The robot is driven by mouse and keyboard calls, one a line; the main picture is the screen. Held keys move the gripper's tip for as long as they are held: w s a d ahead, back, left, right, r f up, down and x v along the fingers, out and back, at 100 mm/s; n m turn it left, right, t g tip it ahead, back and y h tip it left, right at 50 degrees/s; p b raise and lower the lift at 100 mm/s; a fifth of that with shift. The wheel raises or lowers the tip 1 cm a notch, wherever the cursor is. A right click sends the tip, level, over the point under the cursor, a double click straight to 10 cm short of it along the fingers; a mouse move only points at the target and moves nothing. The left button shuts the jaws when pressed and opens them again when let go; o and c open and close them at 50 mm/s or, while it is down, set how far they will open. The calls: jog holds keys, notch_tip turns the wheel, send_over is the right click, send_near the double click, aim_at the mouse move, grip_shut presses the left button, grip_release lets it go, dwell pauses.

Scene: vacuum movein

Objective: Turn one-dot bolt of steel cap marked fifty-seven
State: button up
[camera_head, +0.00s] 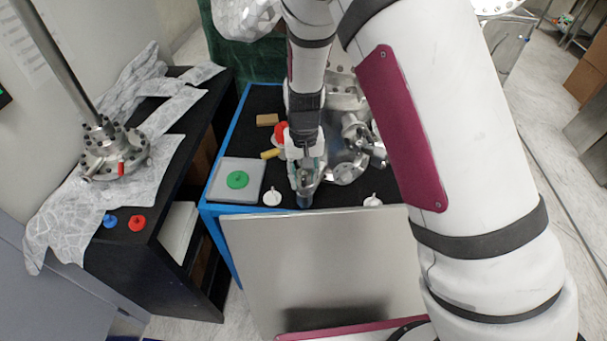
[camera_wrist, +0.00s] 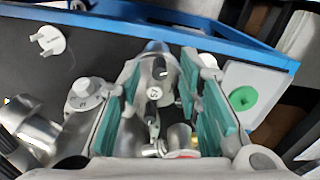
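My gripper (camera_head: 305,172) points down over the front part of the steel assembly (camera_head: 345,170) on the black table. In the wrist view my gripper (camera_wrist: 160,92) has its two teal finger pads wide apart. Between them is a steel cap (camera_wrist: 140,78) with a small round white label (camera_wrist: 153,93) whose number I cannot read surely. A dark-topped bolt (camera_wrist: 160,69) stands on this cap, between the pads, with no clear contact. Its dots are too small to make out. Another steel cap (camera_wrist: 83,103) with a pale knob and label lies left of the left pad.
A white knob (camera_wrist: 48,40) lies on the table; another (camera_head: 272,197) stands near its front edge. A grey plate with a green disc (camera_head: 237,180) is at left. The blue table frame (camera_head: 225,150) edges the work area. A red piece (camera_head: 281,130) stands behind.

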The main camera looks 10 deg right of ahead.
aim_at(304, 179)
notch_tip(304, 179, up, 12)
dwell(0.5)
